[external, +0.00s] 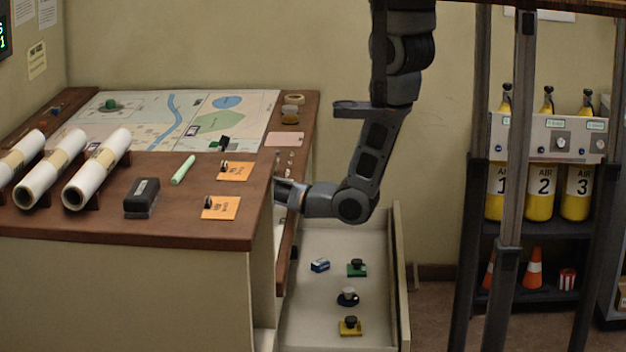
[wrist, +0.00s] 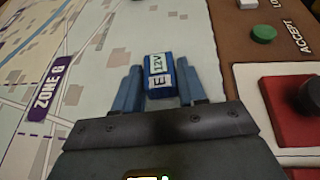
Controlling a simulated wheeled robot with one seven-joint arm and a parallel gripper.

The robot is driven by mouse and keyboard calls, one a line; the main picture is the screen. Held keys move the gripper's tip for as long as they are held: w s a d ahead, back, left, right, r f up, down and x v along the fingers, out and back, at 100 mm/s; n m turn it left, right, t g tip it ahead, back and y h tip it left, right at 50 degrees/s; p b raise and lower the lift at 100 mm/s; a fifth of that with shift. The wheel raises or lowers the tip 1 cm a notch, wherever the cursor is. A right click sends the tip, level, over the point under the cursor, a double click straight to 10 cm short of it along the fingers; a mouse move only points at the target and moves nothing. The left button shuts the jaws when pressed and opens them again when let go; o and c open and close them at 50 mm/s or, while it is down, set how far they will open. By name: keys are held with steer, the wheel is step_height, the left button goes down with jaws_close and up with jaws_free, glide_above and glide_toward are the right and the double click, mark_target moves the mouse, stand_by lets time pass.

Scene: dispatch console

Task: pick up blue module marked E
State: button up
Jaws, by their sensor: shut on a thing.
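In the wrist view, the blue module marked E (wrist: 160,76) has white labels reading "E" and "12V". It sits between the two fingers of my gripper (wrist: 159,66), which is shut on it. A printed map surface lies behind the module; I cannot tell whether the module touches it. In the external view, my gripper (external: 281,191) is at the right edge of the wooden console (external: 190,228), with the arm coming down from above. The held module is not clearly visible there.
An open drawer (external: 322,328) below my arm holds a small blue-and-white block (external: 320,265) and green, dark blue and yellow knobbed pieces. In the wrist view, a red block (wrist: 298,105) and a green button (wrist: 263,33) lie to the right. Orange cards (external: 221,208) lie left of my gripper.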

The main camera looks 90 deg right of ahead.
steer(key=c, duration=0.3)
steer(key=shift+r, duration=0.15)
steer(key=shift+c, duration=0.2)
